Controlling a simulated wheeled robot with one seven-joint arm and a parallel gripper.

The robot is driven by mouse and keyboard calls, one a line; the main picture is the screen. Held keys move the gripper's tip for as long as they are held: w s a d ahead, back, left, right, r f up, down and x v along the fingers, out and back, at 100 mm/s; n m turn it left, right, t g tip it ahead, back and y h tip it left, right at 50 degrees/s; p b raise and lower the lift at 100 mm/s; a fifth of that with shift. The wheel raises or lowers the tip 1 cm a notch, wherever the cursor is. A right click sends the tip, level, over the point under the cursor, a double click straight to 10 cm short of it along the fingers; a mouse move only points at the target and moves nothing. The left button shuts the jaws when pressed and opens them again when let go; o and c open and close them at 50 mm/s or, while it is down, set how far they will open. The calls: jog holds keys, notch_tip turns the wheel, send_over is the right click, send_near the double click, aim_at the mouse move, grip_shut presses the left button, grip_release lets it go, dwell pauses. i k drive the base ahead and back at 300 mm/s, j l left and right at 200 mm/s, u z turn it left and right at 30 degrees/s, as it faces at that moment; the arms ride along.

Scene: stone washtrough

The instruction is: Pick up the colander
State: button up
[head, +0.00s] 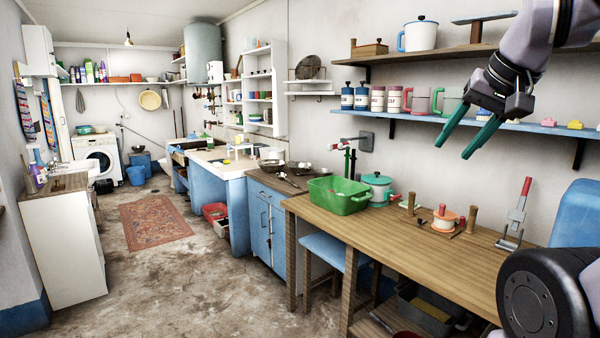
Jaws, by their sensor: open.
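I cannot tell for sure which thing is the colander. A green open tub (339,197) with a rim and an end handle stands on the wooden table, near its far end; I cannot make out holes in it. A dark round openwork piece (309,67) leans on a small wall shelf, and a cream round bowl (150,100) hangs on the far wall. My gripper (454,149) is at the upper right with its two green fingers apart and pointing down to the left. It is empty, in front of the wall shelves, and touches none of these.
The wooden table (405,235) also holds a teal lidded pot (378,189), a pink-and-cream spool (445,219), wooden pegs and a red-handled lever tool (516,215). Dark pans (300,168) lie on the cabinet beyond. Mugs and canisters line the blue shelf (480,124). The floor at left is mostly clear.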

aim_at(300, 169)
jog(key=i+j+u, duration=0.65)
jog(key=i, duration=0.2)
jog(key=i+j+u, duration=0.2)
jog(key=i+u, duration=0.15)
jog(key=i, duration=0.15)
jog(key=i+u, duration=0.3)
jog(key=i, duration=1.2)
jog(key=i+j+z, duration=0.1)
jog(key=i, duration=0.9)
jog(key=i+z, duration=0.45)
jog(key=i+j+z, duration=0.2)
jog(key=i+z, duration=0.25)
jog(key=i, duration=0.15)
jog(key=i+z, duration=0.3)
jog(key=z, duration=0.15)
jog(key=i+z, duration=0.25)
jog(key=z, duration=0.25)
jog(key=i+j+z, duration=0.15)
jog(key=i+z, duration=0.15)
jog(key=z, duration=0.15)
